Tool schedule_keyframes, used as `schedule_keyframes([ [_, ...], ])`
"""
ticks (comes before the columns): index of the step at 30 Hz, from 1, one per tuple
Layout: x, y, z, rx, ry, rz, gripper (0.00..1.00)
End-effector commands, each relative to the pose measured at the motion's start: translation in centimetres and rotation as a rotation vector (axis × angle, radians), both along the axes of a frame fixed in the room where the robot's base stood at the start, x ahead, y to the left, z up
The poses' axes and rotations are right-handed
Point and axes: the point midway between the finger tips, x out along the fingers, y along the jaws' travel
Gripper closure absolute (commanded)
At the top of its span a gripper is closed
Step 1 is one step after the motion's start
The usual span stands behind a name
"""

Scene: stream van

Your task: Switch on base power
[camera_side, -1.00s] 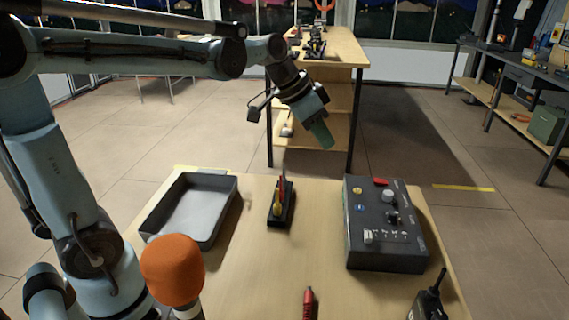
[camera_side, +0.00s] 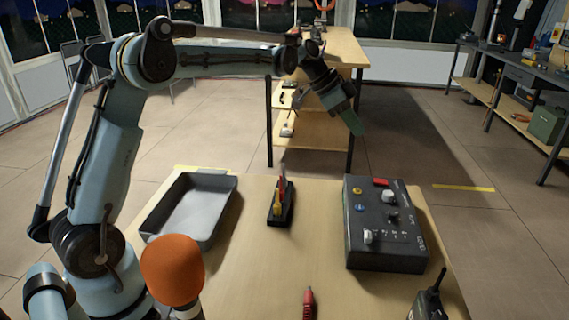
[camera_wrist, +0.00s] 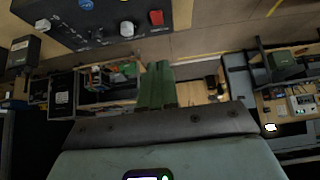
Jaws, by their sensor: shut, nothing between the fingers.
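A dark control box (camera_side: 400,250) sits on the right of the wooden table. In the side view it carries a red button (camera_side: 380,182), a white knob (camera_side: 388,196), a black knob (camera_side: 393,216), a yellow button (camera_side: 357,191), a blue button (camera_side: 359,207) and a pale lever or knob (camera_side: 368,237). Its small labels cannot be read. My gripper (camera_side: 357,127), with green fingers, is above and beyond the box's far edge, touching nothing. In the wrist view the fingers (camera_wrist: 158,84) are shut and empty, below the red button (camera_wrist: 156,17) and white knob (camera_wrist: 127,29).
A grey tray (camera_side: 225,185) stands on the left of the table, with a dark stand (camera_side: 281,212) holding coloured tools in the middle. An orange foam ball (camera_side: 172,268), a red-handled tool (camera_side: 308,300) and a black radio (camera_side: 428,303) are nearer. A wooden shelf (camera_side: 345,50) stands behind.

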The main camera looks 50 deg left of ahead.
Motion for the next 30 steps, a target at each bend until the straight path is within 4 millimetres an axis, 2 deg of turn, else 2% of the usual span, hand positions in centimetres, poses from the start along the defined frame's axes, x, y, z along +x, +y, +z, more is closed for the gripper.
schedule_keyframes([
  [7, 0.0, -0.1, -0.1, 0.001, 0.001, 0.0, 1.0],
  [11, 0.5, -0.6, -0.9, 0.001, 0.0, -0.001, 1.0],
  [26, 4.5, -4.6, -8.2, 0.001, 0.001, 0.0, 1.0],
  [30, 4.1, -4.2, -10.2, 0.001, 0.0, 0.003, 1.0],
])
